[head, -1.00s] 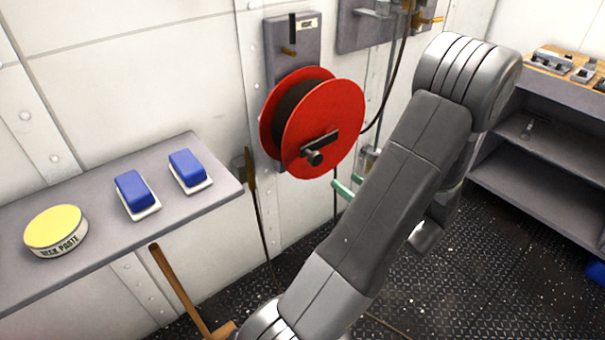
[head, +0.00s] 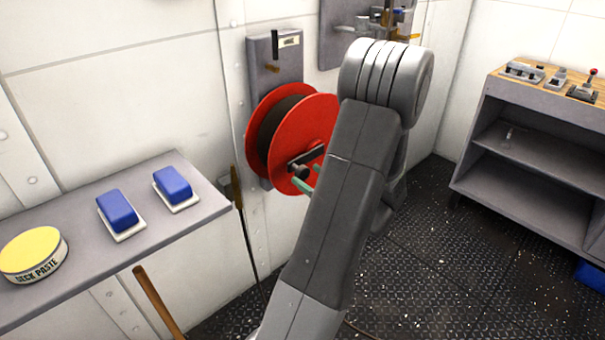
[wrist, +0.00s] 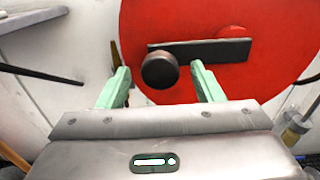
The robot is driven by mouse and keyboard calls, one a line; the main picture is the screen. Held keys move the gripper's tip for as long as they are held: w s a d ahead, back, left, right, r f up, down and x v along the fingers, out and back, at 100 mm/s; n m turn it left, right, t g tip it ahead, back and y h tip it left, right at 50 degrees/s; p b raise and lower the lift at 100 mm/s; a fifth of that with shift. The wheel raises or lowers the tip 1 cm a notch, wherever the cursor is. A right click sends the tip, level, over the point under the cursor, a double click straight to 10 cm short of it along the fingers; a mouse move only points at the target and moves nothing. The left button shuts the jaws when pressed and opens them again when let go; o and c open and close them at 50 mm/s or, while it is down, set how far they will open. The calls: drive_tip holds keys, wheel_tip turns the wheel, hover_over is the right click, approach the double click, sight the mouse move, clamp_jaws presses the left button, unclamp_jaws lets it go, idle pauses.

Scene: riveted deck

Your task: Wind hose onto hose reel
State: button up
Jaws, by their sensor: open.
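The red hose reel (head: 318,120) is mounted on a grey plate on the wall, with dark hose (head: 277,122) wound between its discs. Its crank has a dark arm and a round knob (head: 297,170). In the wrist view the red disc (wrist: 275,50) fills the right side, and the knob (wrist: 160,70) appears between the two green fingers. My gripper (wrist: 162,84) is open, with a finger on either side of the knob and apart from it in the picture. In the head view my arm hides the reel's right edge and most of my gripper.
A grey shelf (head: 75,248) at left holds a tin of deck paste (head: 33,255) and two blue-topped brushes (head: 117,210). A wooden handle (head: 157,300) leans below it. A grey bench (head: 535,155) stands at right. The dark floor between is mostly clear.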

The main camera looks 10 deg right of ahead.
sight(305, 174)
drive_tip(key=shift+x, duration=1.65)
clamp_jaws()
